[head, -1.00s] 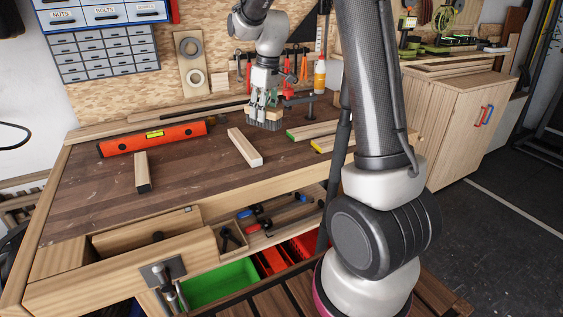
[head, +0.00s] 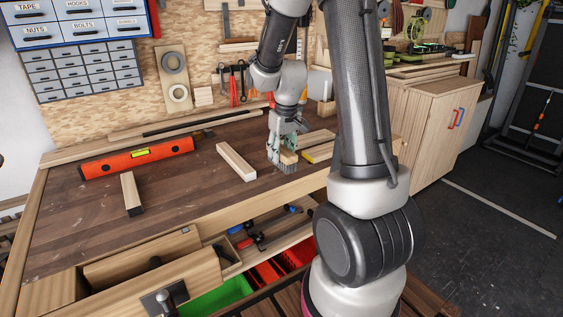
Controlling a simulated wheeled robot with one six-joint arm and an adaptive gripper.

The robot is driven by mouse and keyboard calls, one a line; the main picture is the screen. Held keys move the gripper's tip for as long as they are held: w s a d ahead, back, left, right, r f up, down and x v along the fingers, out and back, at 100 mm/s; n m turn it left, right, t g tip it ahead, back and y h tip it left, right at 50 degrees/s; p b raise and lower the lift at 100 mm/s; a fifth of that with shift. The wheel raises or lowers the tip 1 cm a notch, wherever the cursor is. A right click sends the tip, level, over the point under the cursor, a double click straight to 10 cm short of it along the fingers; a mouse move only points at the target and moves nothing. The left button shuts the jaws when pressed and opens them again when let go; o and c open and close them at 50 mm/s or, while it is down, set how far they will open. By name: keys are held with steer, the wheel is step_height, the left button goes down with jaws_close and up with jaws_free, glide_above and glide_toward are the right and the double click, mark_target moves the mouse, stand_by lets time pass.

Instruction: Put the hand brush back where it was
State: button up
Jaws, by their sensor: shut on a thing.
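The hand brush (head: 289,157) has a pale wooden body and dark bristles that point down. My gripper (head: 281,150) is shut on it, with the fingers covering part of its body. The brush is over the right part of the workbench (head: 190,185), near the front edge. It is to the right of a pale wooden block and just left of the yellow-ended piece. I cannot tell whether the bristles touch the bench top.
A pale block (head: 236,161) and a dark-ended block (head: 131,194) lie on the bench. An orange spirit level (head: 138,157) lies at the back left. A yellow-ended wood piece (head: 318,153) lies at right. An open drawer (head: 150,250) juts out in front.

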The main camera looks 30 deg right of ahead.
mark_target(281, 160)
steer(key=shift+f, duration=1.7)
steer(key=shift+f, duration=0.1)
steer(key=o, duration=1)
steer(key=shift+o, duration=0.2)
steer(key=r, duration=0.4)
steer(key=s+r, duration=0.1)
steer(key=r, duration=0.7)
steer(key=shift+s+r, duration=0.1)
steer(key=shift+s, duration=0.3)
